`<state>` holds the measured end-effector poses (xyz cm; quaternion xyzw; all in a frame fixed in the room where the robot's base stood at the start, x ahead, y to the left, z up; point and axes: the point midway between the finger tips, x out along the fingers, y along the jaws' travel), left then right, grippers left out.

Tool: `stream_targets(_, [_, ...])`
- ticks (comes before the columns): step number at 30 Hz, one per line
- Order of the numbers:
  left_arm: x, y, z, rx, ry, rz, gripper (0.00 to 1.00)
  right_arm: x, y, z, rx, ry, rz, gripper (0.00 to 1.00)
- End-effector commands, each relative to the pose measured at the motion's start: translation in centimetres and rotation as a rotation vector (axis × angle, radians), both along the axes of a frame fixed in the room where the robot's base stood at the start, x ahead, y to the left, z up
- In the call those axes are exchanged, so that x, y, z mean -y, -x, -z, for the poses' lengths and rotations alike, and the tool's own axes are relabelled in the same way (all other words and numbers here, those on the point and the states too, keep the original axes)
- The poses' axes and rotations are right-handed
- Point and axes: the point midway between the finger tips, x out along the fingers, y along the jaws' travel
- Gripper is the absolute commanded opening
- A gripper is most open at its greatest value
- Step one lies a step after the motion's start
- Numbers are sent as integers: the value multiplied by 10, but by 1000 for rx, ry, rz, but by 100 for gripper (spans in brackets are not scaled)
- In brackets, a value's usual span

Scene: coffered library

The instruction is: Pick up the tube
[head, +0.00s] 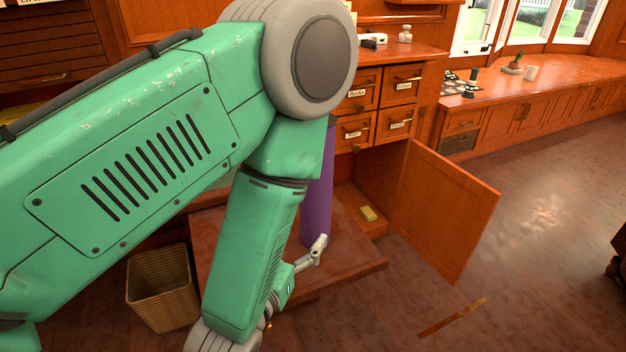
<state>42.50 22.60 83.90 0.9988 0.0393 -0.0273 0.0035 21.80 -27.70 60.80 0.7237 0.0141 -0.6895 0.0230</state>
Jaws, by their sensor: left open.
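A purple tube (318,195) stands upright on a low wooden board (350,260) in front of the cabinet. My left arm covers its left side and part of its top. My left gripper (317,249) is low at the tube's front right, close to its lower end. The gripper is open, and only part of its fingers shows. I cannot tell whether a finger touches the tube. My right gripper is not in view.
A wicker basket (162,287) stands on the floor left of my forearm. An open cabinet door (447,212) juts out at the right. A small yellow block (368,214) lies behind the tube. The floor at the right is mostly clear.

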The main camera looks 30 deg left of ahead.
Motion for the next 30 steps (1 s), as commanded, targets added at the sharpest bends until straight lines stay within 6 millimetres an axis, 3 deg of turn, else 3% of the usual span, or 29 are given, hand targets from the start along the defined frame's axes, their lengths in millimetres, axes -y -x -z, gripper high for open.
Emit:
stream_targets(5, [1, -14, -1, 8, -1, -2, 73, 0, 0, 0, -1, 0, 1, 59])
stream_targets(15, [-8, -77, 5, 4, 4, -1, 73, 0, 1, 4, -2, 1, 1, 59])
stream_targets(23, [-12, -96, 9, 3, 3, -1, 73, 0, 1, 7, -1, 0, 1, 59])
stream_targets(30, [-16, -130, 15, 3, 2, 0, 73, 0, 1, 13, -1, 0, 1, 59])
